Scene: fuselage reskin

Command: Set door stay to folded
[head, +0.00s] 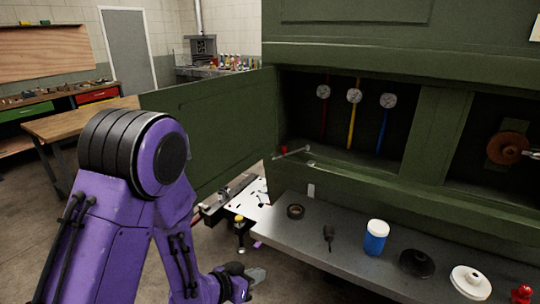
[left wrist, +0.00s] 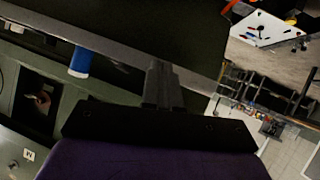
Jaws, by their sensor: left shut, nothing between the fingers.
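The door stay (head: 292,152) looks like a short silver rod with a red part at one end, at the lower left corner of the open bay. The open green door (head: 210,130) swings out to the left of that bay. My left gripper (head: 258,274) is low in the head view, below the door and left of the grey shelf, well apart from the stay. Its fingers are shut and empty, and they also show in the left wrist view (left wrist: 160,75). The stay cannot be made out in the left wrist view. My right gripper is not in view.
The grey shelf (head: 335,245) holds a black ring (head: 295,211), a blue jar with a white lid (head: 375,237), a black disc (head: 416,263) and a white disc (head: 470,281). Gauges (head: 354,96) hang inside the bay. A white board (head: 243,203) with tools lies beneath the door.

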